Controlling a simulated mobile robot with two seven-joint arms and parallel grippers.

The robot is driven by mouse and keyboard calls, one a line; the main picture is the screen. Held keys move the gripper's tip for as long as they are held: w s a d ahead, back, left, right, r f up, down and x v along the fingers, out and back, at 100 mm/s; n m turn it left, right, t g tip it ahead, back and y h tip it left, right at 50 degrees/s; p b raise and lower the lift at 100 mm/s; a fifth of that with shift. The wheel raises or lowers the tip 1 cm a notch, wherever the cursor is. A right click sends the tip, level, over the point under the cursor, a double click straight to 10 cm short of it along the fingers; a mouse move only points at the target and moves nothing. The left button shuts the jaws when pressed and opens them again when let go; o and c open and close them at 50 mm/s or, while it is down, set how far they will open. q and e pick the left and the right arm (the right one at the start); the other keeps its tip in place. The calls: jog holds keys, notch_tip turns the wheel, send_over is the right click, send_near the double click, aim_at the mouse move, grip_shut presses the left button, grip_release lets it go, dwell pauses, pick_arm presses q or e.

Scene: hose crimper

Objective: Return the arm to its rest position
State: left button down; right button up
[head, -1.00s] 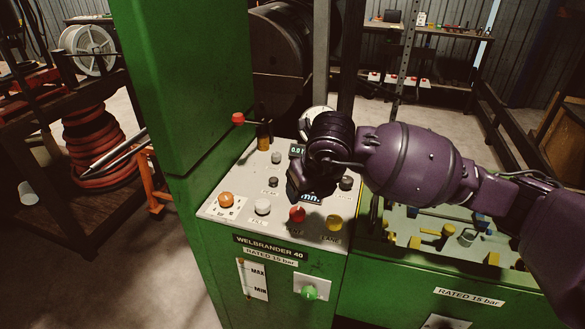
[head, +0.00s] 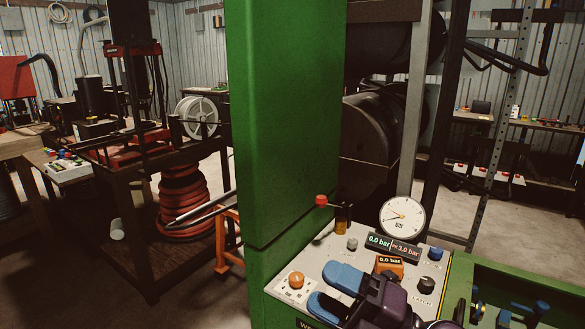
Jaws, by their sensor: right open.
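My right arm comes in at the bottom right, and its purple wrist shows low in the head view. My right gripper (head: 321,285) has two blue fingers set apart with nothing between them. It is in front of the lower part of the sloped white control panel (head: 330,246) and hides some of its controls. I cannot tell how far above the panel the fingers are. My left gripper is not in view.
A tall green column (head: 286,120) stands directly left of the panel. A red-knobbed lever (head: 320,200) and a round gauge (head: 402,217) rise at its back. An orange button (head: 296,279) is at its left. A cart with a red hose coil (head: 188,205) stands farther left.

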jog(key=w+d+f+m+t+h, duration=0.1)
jog(key=w+d+m+t+h, duration=0.2)
jog(key=d+m+t+h, duration=1.2)
jog(key=s+d+f+m+g+h, duration=0.2)
jog(key=d+f+m+g+h, duration=0.3)
jog(key=f+m, duration=0.45)
jog(key=s+d+f+m+g+h, duration=0.3)
jog(key=s+f+m+g, duration=0.3)
jog(key=s+f+g, duration=0.35)
jog(key=s+f+m+g+y, duration=0.1)
jog(key=s+f+g, duration=0.2)
jog(key=s, duration=0.3)
jog(key=s+f+g+y, duration=0.2)
jog(key=s+f+g, duration=0.15)
jog(key=s, duration=0.25)
jog(key=w+f+t, duration=0.8)
jog(key=f+t, duration=0.1)
jog(key=f, duration=0.1)
jog(key=shift+a+f+n, duration=0.25)
jog(key=shift+a+n, duration=0.1)
